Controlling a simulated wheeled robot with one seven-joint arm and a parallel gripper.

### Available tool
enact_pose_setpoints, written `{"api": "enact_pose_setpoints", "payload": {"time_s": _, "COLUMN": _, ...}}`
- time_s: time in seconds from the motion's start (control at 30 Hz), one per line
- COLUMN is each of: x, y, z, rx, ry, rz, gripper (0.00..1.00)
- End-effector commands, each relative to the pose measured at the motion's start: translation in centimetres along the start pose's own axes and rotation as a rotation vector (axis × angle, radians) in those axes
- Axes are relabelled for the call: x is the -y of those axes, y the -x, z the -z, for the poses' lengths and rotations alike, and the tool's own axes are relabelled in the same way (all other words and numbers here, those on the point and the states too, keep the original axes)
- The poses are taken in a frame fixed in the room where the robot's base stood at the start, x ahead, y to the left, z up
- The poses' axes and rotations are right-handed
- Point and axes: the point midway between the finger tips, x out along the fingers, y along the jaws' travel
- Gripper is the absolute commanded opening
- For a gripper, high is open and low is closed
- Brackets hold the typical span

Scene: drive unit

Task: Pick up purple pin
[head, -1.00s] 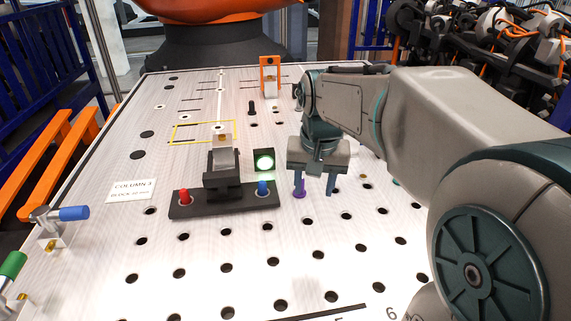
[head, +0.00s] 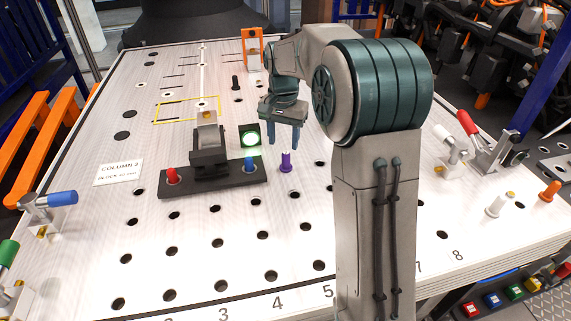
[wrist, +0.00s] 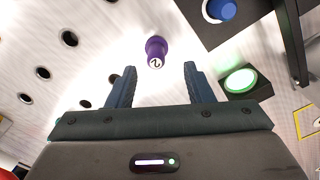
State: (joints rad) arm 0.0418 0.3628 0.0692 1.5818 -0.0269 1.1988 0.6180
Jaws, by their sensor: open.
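The purple pin (head: 286,162) stands upright in the white perforated table, just right of the black fixture base. In the wrist view the purple pin (wrist: 156,51) shows beyond the fingertips, about midway between them, with a light marked top. My gripper (head: 284,140) is open and empty, with blue fingers pointing down, close behind the pin in the head view. In the wrist view my gripper (wrist: 160,72) shows both fingers apart, with nothing between them.
The black fixture base (head: 213,180) with a red pin (head: 172,175) and a blue pin (head: 249,164) stands close left of the purple pin. A lit green button (head: 250,139) is beside it. An orange pin (head: 550,191) and a white pin (head: 498,205) stand far right.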

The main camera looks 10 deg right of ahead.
Motion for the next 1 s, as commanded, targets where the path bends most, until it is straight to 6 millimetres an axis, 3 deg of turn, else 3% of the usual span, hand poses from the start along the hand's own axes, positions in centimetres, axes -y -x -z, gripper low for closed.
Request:
{"api": "enact_pose_setpoints", "payload": {"time_s": 0.27, "x": -0.2, "y": -2.3, "z": 0.0, "rx": 0.002, "ry": 0.000, "rz": -0.001, "gripper": 0.47}}
{"api": "enact_pose_setpoints", "payload": {"time_s": 0.6, "x": -0.6, "y": -6.6, "z": 0.3, "rx": 0.001, "ry": 0.000, "rz": 0.000, "gripper": 0.47}}
{"api": "enact_pose_setpoints", "payload": {"time_s": 0.87, "x": -0.6, "y": -6.9, "z": 0.4, "rx": 0.000, "ry": 0.000, "rz": 0.001, "gripper": 0.47}}
{"api": "enact_pose_setpoints", "payload": {"time_s": 1.0, "x": -0.6, "y": -6.9, "z": 0.4, "rx": -0.001, "ry": 0.000, "rz": 0.001, "gripper": 0.08}}
